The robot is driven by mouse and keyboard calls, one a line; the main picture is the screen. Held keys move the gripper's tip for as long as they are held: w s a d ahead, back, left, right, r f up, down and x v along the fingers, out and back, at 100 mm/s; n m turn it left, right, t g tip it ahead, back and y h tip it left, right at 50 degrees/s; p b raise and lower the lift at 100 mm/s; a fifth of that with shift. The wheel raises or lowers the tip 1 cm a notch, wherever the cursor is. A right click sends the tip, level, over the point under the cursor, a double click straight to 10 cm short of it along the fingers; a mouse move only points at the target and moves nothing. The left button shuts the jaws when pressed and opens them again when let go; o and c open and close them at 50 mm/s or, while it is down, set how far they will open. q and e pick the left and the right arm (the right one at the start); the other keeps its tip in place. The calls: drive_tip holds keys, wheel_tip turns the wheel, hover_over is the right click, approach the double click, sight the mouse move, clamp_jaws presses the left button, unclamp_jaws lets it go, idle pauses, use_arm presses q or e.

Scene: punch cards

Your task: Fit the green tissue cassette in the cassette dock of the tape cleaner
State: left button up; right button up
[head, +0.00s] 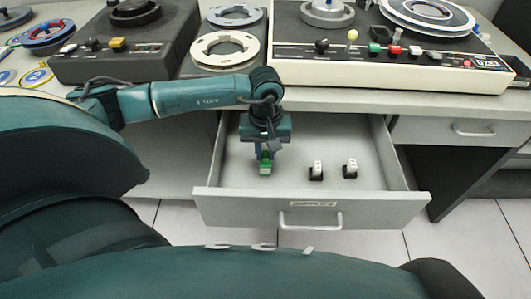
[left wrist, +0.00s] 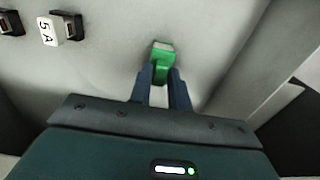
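The green tissue cassette (head: 265,168) is in the open drawer, left of two dark cassettes. It also shows in the left wrist view (left wrist: 163,58), between the fingertips. My left gripper (head: 265,155) points down into the drawer; its fingers (left wrist: 161,80) sit close against both sides of the green cassette and look shut on it. Whether the cassette touches the drawer floor is hard to tell. My right gripper is not in view. I cannot tell which device is the tape cleaner, and I cannot make out a cassette dock.
Two dark cassettes with white labels (head: 316,170) (head: 350,168) stand in the drawer (head: 230,205). A cream reel device (head: 400,75) and a dark device (head: 125,60) stand on the desk above. A loose reel (head: 225,48) lies between them. The drawer's right side is clear.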

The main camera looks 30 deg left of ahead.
sight(265, 154)
use_arm(q)
clamp_jaws()
drive_tip(key=shift+r, duration=0.1)
drive_tip(key=shift+r+p, duration=1.65)
drive_tip(key=shift+r, duration=1.3)
